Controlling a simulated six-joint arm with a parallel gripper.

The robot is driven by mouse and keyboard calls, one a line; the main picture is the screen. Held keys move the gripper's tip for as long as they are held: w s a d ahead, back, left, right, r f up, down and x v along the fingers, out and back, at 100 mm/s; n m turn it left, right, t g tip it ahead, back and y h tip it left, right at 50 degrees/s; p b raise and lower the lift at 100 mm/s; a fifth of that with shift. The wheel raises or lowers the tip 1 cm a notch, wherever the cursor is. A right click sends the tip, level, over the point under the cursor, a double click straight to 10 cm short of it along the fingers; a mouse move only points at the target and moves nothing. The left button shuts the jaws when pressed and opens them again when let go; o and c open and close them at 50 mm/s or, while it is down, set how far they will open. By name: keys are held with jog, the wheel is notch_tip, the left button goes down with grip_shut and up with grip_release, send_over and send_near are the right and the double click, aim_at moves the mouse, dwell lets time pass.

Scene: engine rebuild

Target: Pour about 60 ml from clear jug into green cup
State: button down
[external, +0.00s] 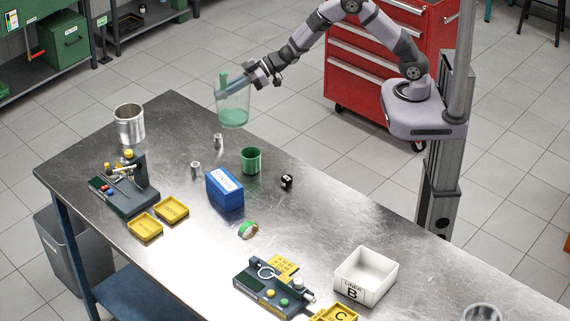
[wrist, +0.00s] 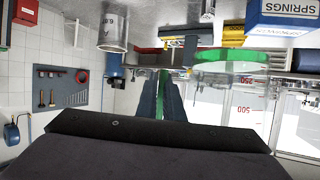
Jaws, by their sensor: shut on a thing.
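The clear jug (external: 233,106) has green liquid low inside it and a green handle. My gripper (external: 247,84) is shut on the jug's handle and holds the jug in the air over the table's far edge, roughly upright. In the wrist view my gripper (wrist: 161,98) shows its dark fingers around the green handle, with the jug (wrist: 243,103) and its red markings at the right. The green cup (external: 251,160) stands upright on the table, below and right of the jug and apart from it. I cannot make out the cup in the wrist view.
Small metal cylinders (external: 218,141) and a blue box (external: 225,190) stand near the cup, with a small black part (external: 287,181) at its right. A metal canister (external: 130,124) stands at the far left.

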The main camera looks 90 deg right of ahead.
jog(key=d+f+h, duration=0.1)
jog(key=d+f, duration=0.1)
jog(key=d, duration=0.9)
notch_tip(320, 180, down, 8)
jog(key=shift+s+f+m+p, duration=0.25)
jog(key=shift+s+m+p, duration=0.05)
jog(key=shift+s+p, duration=0.05)
jog(key=shift+d, duration=0.1)
jog(key=shift+s, duration=0.1)
